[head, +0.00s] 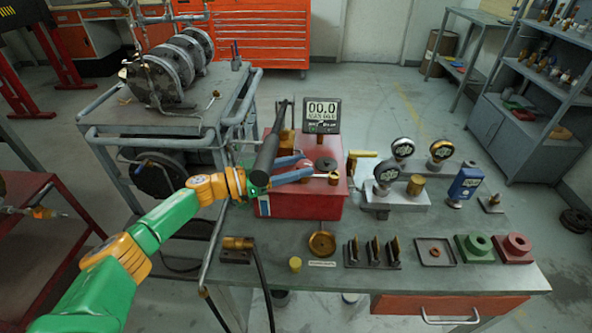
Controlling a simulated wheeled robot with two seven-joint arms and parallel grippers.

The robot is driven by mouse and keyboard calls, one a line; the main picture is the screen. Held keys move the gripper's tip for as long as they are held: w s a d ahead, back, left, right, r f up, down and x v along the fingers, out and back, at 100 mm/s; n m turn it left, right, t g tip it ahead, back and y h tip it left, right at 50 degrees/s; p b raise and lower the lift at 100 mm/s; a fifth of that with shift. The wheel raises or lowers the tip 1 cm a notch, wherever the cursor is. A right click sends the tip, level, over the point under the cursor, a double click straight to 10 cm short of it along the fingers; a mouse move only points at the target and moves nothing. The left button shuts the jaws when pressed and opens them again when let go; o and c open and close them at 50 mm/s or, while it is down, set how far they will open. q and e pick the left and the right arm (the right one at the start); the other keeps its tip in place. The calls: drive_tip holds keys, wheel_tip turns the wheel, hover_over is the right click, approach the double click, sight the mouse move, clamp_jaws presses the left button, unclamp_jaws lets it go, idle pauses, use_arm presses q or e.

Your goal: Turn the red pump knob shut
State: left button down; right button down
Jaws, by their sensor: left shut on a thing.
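The red pump (322,206) is a box-shaped unit on the grey workbench, with a dark round cap (325,164) on its top. My left gripper (307,169) reaches in from the left over the pump's top, with its two blue-grey fingers pointing right. It is shut on what seems to be the red pump knob, which is mostly hidden by the fingers and hard to tell from the red housing. A brass-ended rod (333,178) shows just right of the fingertips. My right gripper is not in view.
A digital display (322,116) reading 00.0 stands behind the pump. Gauges on a grey manifold (398,197) stand to the right. A brass dish (321,244), a slotted rack (372,252) and green and red blocks (513,247) line the front. A cart (165,118) with cylinders stands at the back left.

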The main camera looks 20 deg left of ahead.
use_arm(q)
drive_tip(key=c, duration=0.7)
unclamp_jaws()
drive_tip(key=shift+c, duration=0.2)
drive_tip(key=o, duration=0.4)
drive_tip(key=shift+w+d, duration=0.1)
drive_tip(key=shift+d, duration=0.05)
drive_tip(key=shift+c, duration=0.2)
